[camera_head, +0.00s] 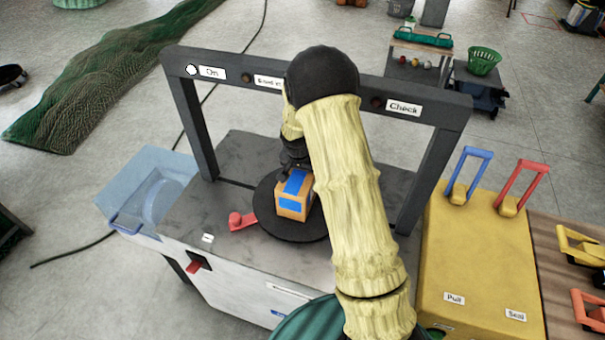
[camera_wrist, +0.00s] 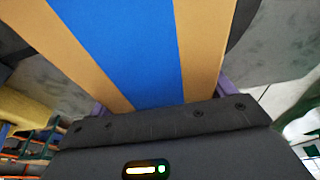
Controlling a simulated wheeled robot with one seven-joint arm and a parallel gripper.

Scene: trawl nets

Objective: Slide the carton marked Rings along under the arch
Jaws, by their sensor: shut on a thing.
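A small brown carton with a blue band (camera_head: 294,196) stands on a round dark plate on the bench, in front of the arch. The wrist view shows its blue and brown face (camera_wrist: 120,45) close up, filling the space between my fingers. I cannot read a Rings mark on it. My gripper (camera_head: 291,176) is shut on the carton, reaching it from above and behind. The dark arch (camera_head: 440,150) spans the bench, with labels On and Check on its top bar. My arm hides part of the top bar and the bench at the right.
The round dark plate (camera_head: 273,214) lies on the grey bench top (camera_head: 235,160). A red knob-ended lever (camera_head: 238,221) sits left of the plate. A clear bluish box (camera_head: 150,190) hangs at the bench's left. A yellow cabinet (camera_head: 470,255) with blue and red handles stands at right.

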